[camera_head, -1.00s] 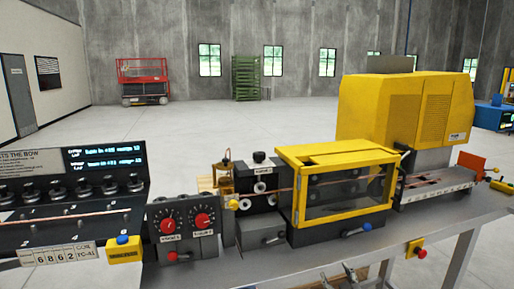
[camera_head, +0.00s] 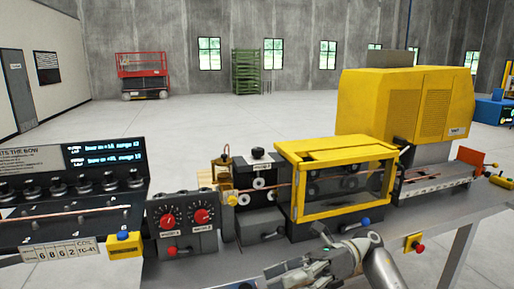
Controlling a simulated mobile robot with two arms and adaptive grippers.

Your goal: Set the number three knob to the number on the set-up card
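A row of several black knobs (camera_head: 84,185) runs along the dark panel at the left edge of the head view. The small numbers by them are too small to read, so I cannot tell which is number three. A white card (camera_head: 28,159) with printed lines sits above the knobs, cut by the left edge; its small text is unreadable. A white plate (camera_head: 62,252) below reads "6862" and "COIL TC-41". My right gripper (camera_head: 322,233) is low in front of the yellow-framed guard, far right of the knobs. Its finger opening is unclear. My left gripper is out of view.
A lit display (camera_head: 103,154) is above the knobs. A box with two red dials (camera_head: 201,216) and a yellow box with a blue button (camera_head: 124,243) stand nearby. A yellow-framed clear guard (camera_head: 338,206) fills the middle. Bare bench (camera_head: 225,262) shows in front.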

